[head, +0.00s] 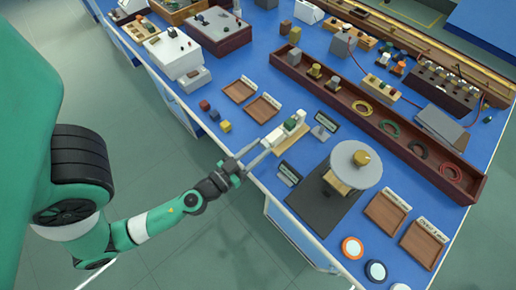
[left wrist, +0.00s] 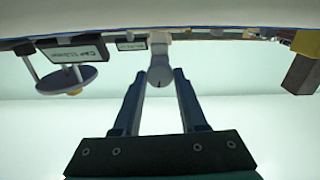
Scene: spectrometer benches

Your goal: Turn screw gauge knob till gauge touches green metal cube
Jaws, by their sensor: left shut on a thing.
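The screw gauge (head: 287,135) is a white, frame-shaped device on a light wooden base near the front edge of the blue bench. A small green cube (head: 290,124) shows at the gauge; whether the gauge touches it is too small to tell. My left gripper (head: 259,153) reaches in from the front-left at the gauge's near end. In the left wrist view, its two fingers stand on either side of the round, pale gauge knob (left wrist: 160,76) and are shut on it. My right gripper is not in view.
Small coloured cubes (head: 225,126) and wooden trays (head: 263,107) lie left of and behind the gauge. A dark label stand (head: 289,173) is close to its right. A grey disc on a stand (head: 356,164) stands further right. The floor in front of the bench is free.

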